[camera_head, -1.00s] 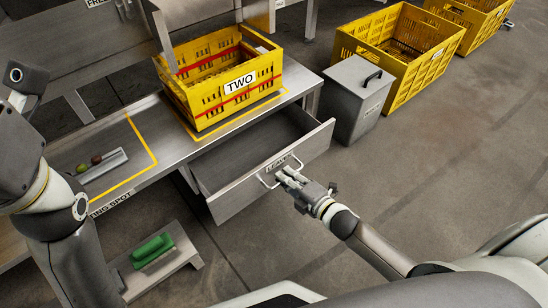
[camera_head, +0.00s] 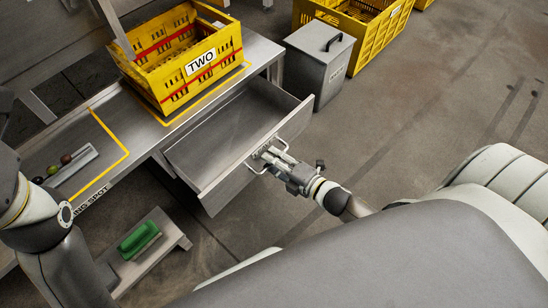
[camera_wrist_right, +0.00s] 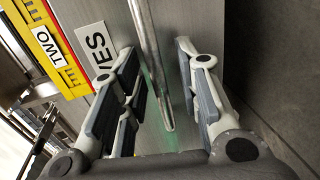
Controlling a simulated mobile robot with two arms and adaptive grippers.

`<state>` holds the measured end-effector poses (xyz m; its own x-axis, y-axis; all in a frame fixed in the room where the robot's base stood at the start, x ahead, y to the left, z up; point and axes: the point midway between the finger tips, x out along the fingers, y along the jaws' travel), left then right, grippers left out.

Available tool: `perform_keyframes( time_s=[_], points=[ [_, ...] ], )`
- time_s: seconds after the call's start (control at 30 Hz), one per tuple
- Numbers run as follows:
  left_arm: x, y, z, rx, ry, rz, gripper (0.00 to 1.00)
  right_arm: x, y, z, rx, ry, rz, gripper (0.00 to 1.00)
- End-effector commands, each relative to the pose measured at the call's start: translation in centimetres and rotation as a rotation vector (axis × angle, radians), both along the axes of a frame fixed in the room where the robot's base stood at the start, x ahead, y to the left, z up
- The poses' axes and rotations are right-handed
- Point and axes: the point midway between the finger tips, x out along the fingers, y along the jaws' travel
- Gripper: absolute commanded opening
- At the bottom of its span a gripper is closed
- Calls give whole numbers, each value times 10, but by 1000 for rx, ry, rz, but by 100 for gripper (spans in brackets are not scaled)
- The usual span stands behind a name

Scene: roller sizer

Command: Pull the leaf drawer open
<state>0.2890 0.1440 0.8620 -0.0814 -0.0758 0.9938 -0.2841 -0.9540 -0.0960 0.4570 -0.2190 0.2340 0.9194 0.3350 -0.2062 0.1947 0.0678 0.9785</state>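The leaf drawer (camera_head: 228,188) is a grey metal drawer under the bench, standing well out, and its visible inside looks empty. Its bar handle (camera_head: 284,143) and a label are on the front panel. My right gripper (camera_head: 264,156) is at the handle. In the right wrist view, the handle bar (camera_wrist_right: 152,60) runs between the fingers of my right gripper (camera_wrist_right: 158,95). The fingers are apart, with a visible gap to the bar on both sides. A label ending in "ES" (camera_wrist_right: 93,42) shows beside them. My left arm is at the left edge; its gripper is out of view.
A yellow crate marked TWO (camera_head: 178,75) stands on the bench (camera_head: 140,125) above the drawer. A grey lidded bin (camera_head: 318,70) stands right of it. A small tray (camera_head: 75,172) holds round items. Floor at right is clear.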

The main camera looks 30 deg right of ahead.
Motion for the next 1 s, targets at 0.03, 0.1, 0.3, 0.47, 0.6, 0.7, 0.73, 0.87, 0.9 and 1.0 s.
perform_keyframes(
  time_s=[0.03, 0.1, 0.3, 0.47, 0.6, 0.7, 0.73, 0.87, 0.9, 1.0],
  points=[
    [0, 0, 0, 0, 0, 0, 0, 0, 0, 0, 0, 0, 0, 32],
    [0, 0, 0, 0, 0, 0, 0, 0, 0, 0, 0, -1, 0, 32],
    [1, 0, 0, 1, 2, 1, 0, -2, -1, 1, 0, 0, -1, 32],
    [1, 0, 0, 1, 2, 1, 0, -19, -7, 4, -1, 2, -1, 32],
    [0, 0, 0, 1, 1, 1, 0, -45, -16, 9, 0, 3, -1, 32],
    [0, 0, 0, 0, 1, 1, 0, -63, -23, 13, 0, 3, 0, 32],
    [0, 0, 0, 0, 1, 1, 0, -69, -25, 14, -1, 4, -1, 32],
    [0, 0, 0, 0, 1, 0, 0, -89, -32, 19, 0, 3, -1, 32],
    [0, 0, 0, 0, 1, 0, 0, -93, -34, 20, 0, 2, -1, 32],
    [0, 0, 0, 0, 1, 0, 0, -103, -38, 22, 0, 2, -1, 32]
  ],
)
